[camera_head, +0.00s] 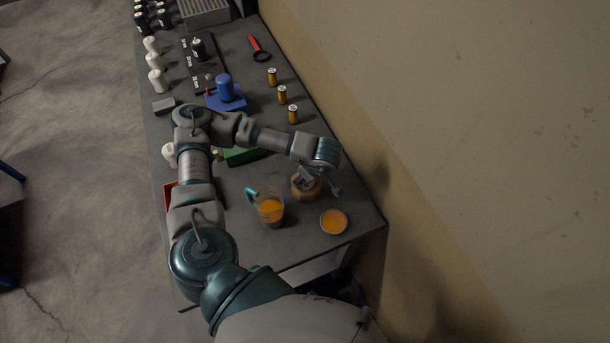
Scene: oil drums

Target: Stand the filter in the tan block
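The tan block (306,191) is a rounded, short tan piece near the right edge of the grey table. My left gripper (320,185) is right over it, pointing down. Its fingers look spread apart, one over the block and one to its right; nothing is clearly held between them. They partly cover the block's top, so I cannot tell what is in it. I cannot single out the filter for certain; several yellow-and-black cylinders (282,95) stand upright along the right edge, and several white cylinders (154,62) along the left. My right gripper is out of view.
A clear jug of orange liquid (271,211) with a teal handle and a round orange-filled dish (334,221) stand close to the tan block. A blue piece (226,90), a green item (243,156) and a red-handled tool (258,46) lie farther up. A wall borders the right side.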

